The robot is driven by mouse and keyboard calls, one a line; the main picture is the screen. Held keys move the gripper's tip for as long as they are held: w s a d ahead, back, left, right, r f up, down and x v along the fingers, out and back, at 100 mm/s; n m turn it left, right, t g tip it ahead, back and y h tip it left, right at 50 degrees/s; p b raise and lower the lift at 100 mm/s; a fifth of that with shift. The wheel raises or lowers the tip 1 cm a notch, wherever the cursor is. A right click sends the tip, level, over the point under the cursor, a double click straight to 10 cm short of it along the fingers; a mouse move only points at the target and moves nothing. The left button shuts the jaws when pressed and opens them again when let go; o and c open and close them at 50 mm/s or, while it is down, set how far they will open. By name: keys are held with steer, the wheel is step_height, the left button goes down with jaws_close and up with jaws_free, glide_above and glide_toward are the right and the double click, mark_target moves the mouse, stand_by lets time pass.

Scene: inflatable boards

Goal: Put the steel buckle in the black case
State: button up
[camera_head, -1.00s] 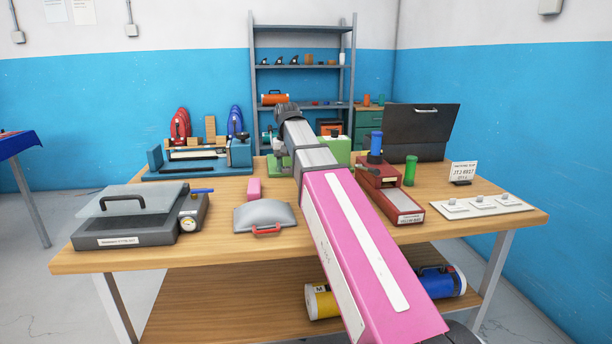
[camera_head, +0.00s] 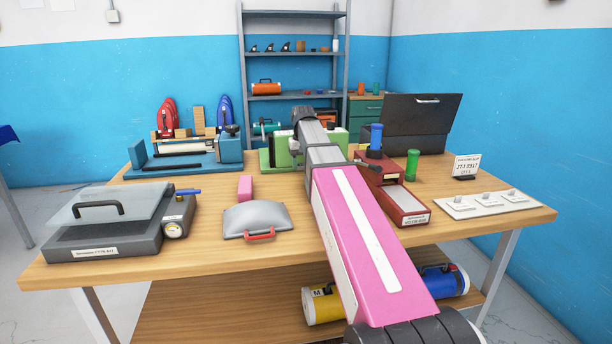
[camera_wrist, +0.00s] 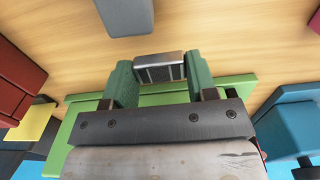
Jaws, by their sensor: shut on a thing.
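My gripper (camera_wrist: 160,72) has green finger pads and is shut on the steel buckle (camera_wrist: 160,66), a small grey metal frame with bars, seen in the wrist view. The buckle is between the pads, above a green fixture (camera_wrist: 240,88) and the wooden table. In the head view my arm hides the gripper and the buckle. The black case (camera_head: 424,122) stands at the back right of the table with its dark lid raised. Its inside is mostly hidden behind the red device.
The red device (camera_head: 400,203) and a green cylinder (camera_head: 412,165) stand in front of the case. A blue machine (camera_head: 190,155) is at the back left, a clear-lidded grey box (camera_head: 105,240) at the front left. A grey curved bag (camera_head: 257,219) lies at the middle.

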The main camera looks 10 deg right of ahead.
steer(key=shift+w+d+f, duration=0.35)
steer(key=shift+d+f, duration=0.25)
steer(key=shift+d, duration=0.15)
steer(key=shift+f, duration=1.85)
steer(key=o, duration=0.9)
steer(key=shift+f, duration=0.15)
